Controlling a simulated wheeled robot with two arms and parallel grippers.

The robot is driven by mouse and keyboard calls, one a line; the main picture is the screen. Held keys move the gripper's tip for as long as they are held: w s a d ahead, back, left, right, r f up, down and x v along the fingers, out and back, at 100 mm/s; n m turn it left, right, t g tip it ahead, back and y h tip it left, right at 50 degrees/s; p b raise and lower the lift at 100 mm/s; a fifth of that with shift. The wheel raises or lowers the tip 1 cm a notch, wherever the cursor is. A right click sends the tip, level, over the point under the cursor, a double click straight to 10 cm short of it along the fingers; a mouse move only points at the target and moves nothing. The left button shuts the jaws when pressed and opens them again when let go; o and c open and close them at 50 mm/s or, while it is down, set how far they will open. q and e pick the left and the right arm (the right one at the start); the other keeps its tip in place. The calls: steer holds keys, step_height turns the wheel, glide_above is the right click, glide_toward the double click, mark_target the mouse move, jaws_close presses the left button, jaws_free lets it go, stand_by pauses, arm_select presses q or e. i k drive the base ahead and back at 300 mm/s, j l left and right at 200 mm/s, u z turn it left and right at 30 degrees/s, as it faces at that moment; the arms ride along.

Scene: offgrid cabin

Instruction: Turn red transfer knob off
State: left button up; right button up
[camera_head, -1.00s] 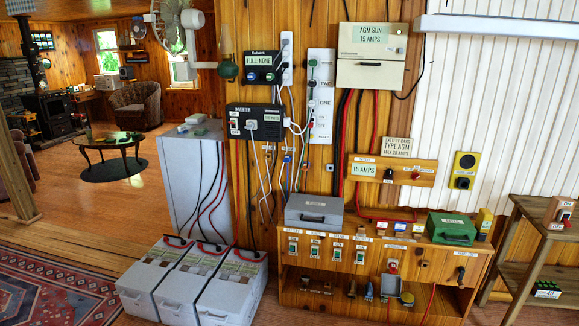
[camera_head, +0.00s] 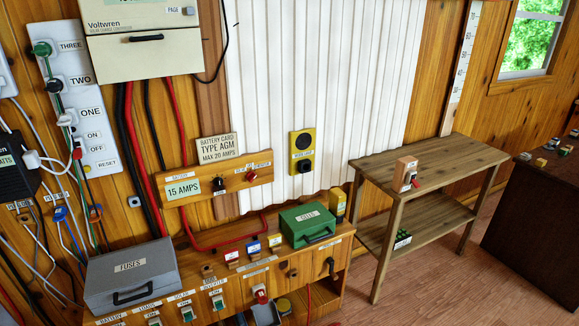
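A small red knob (camera_head: 251,175) sits at the right of a wooden panel (camera_head: 218,191) on the wall, with a black knob (camera_head: 219,185) to its left. The label above the red knob is too small to read surely, so I cannot tell if it says transfer. Another red knob (camera_head: 261,294) is low on the bench front. A box with a red switch (camera_head: 411,181) stands on the side table. Neither of my grippers is in view.
A grey fuse box (camera_head: 130,277) and a green case (camera_head: 307,224) rest on the wooden bench (camera_head: 215,262) below the panel. The side table (camera_head: 440,165) stands to the right. Bare floor (camera_head: 430,270) lies in front of it.

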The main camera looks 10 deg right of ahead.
mark_target(251, 176)
steer(key=i+l, duration=0.2)
steer(key=i, duration=0.3)
steer(key=i+l, duration=0.25)
steer(key=i, duration=0.25)
steer(key=i+l+u, duration=0.4)
steer(key=l, duration=0.2)
steer(key=i+l+u, duration=0.15)
steer(key=l, duration=0.2)
steer(key=i+l+u, duration=0.2)
steer(key=l, duration=0.15)
steer(key=l+u, duration=0.2)
steer(key=l, duration=0.2)
steer(key=l+u, duration=0.15)
steer(key=u, duration=0.2)
steer(key=l+u, duration=0.15)
steer(key=u, duration=0.15)
